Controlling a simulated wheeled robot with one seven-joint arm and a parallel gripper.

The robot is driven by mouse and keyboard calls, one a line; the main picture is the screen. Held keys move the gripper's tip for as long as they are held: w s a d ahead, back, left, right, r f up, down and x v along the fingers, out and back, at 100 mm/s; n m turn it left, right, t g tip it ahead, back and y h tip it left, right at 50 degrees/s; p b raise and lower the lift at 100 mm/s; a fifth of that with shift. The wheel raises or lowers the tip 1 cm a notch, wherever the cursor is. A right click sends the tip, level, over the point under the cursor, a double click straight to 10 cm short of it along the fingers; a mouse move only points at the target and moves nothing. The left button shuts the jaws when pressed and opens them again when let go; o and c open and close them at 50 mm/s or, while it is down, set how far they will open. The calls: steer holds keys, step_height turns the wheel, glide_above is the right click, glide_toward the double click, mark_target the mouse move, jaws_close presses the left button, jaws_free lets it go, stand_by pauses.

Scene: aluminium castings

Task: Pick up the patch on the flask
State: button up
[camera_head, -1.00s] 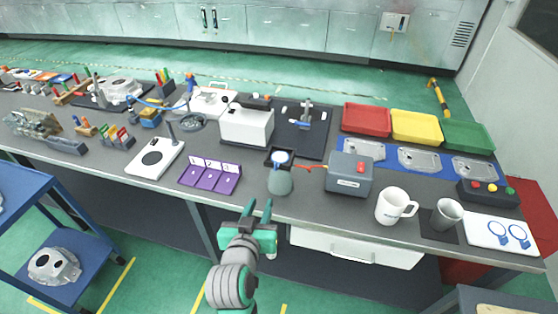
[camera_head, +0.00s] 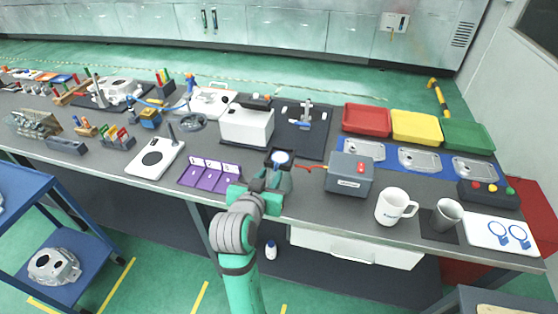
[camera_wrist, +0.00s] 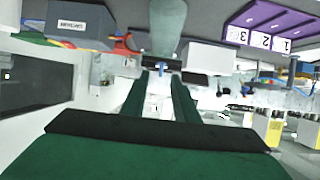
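The grey-green conical flask (camera_head: 285,181) stands near the front edge of the bench in the head view. A white disc with a blue rim, which looks like the patch (camera_head: 281,157), shows at its top; I cannot tell how it rests there. My gripper (camera_head: 273,180) is at the flask and partly hides it. In the wrist view the flask (camera_wrist: 168,28) appears inverted at the top centre, just beyond my open fingertips (camera_wrist: 162,76).
A white mug (camera_head: 393,207) and a grey cup (camera_head: 446,214) are farther right. A white box (camera_head: 247,126) stands behind.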

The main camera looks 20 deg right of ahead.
mark_target(275, 167)
steer(key=x, duration=0.4)
steer(key=shift+w+d, duration=0.15)
steer(key=shift+w, duration=0.25)
jaws_close()
